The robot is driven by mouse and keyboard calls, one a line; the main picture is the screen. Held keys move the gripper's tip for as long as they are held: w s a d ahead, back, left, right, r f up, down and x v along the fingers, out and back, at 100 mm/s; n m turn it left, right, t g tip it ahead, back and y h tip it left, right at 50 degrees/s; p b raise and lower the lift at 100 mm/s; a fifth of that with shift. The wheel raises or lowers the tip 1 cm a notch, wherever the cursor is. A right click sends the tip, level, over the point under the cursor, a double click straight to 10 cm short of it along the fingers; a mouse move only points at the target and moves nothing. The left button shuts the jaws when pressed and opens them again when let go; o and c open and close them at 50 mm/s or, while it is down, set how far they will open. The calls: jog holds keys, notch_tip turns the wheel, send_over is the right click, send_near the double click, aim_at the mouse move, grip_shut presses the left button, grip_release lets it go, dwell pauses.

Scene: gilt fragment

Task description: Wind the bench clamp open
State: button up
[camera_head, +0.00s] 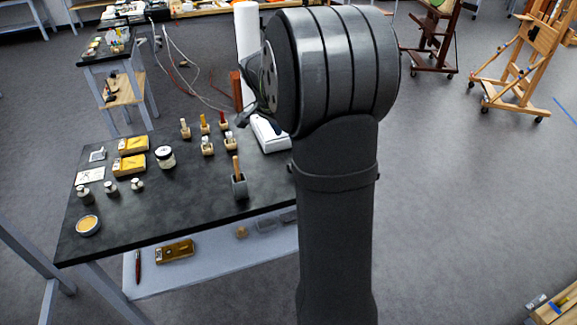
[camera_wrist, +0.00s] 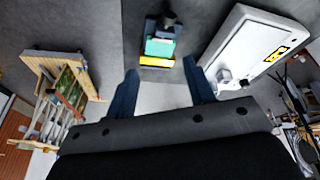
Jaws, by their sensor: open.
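My gripper (camera_wrist: 160,68) is open in the wrist view, with two dark blue fingers spread apart and nothing between them. Beyond the fingertips is a small dark object with a teal block and a yellow strip (camera_wrist: 158,46) and a dark knob-like top. It may be the bench clamp, but I cannot tell for sure. The fingers appear apart from it. In the head view my large dark arm covers the right end of the black bench (camera_head: 170,215), and I make out no clamp there. The gripper's fingers are not clear in that view.
A white device with a yellow label (camera_wrist: 248,50) lies right of the fingers; a white device (camera_head: 270,133) also shows beside my arm. The bench holds yellow boxes (camera_head: 131,165), a jar (camera_head: 165,157), small weights and upright tools in blocks (camera_head: 239,185). Easels (camera_head: 520,70) stand behind.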

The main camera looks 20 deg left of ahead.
jog(key=s+a+m+t, duration=0.1)
jog(key=s+a+m, duration=0.25)
jog(key=m, duration=0.25)
jog(key=x, duration=1.7)
jog(key=shift+w+d, duration=0.15)
jog(key=shift+d, duration=0.1)
jog(key=c, duration=1)
